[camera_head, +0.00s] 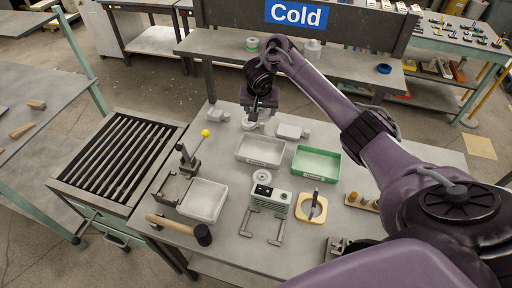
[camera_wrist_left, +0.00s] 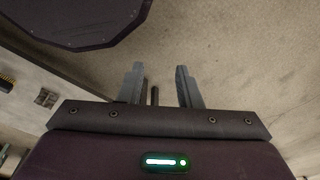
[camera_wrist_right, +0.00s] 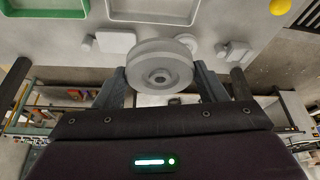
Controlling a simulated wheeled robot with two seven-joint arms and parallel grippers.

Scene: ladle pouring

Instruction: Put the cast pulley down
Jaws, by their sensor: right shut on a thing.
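The cast pulley (camera_wrist_right: 160,66) is a grey grooved wheel with a dark hub hole, held between the fingertips of my right gripper (camera_wrist_right: 160,82) in the right wrist view. In the head view my right gripper (camera_head: 257,117) points down at the far part of the table, with the pulley (camera_head: 249,123) at its tips, partly hidden. I cannot tell whether the pulley touches the table. My left gripper (camera_wrist_left: 156,85) shows only in the left wrist view, its fingers apart with nothing between them; a dark post shows behind the gap.
Grey blocks (camera_head: 290,132) flank the pulley. Nearer stand a grey tray (camera_head: 238,158), a green tray (camera_head: 315,178), a white tray (camera_head: 185,212), a boxy device (camera_head: 270,196) and a mallet (camera_head: 180,228). A yellow-knobbed lever (camera_head: 205,133) rises at left, beside a roller rack (camera_head: 115,155).

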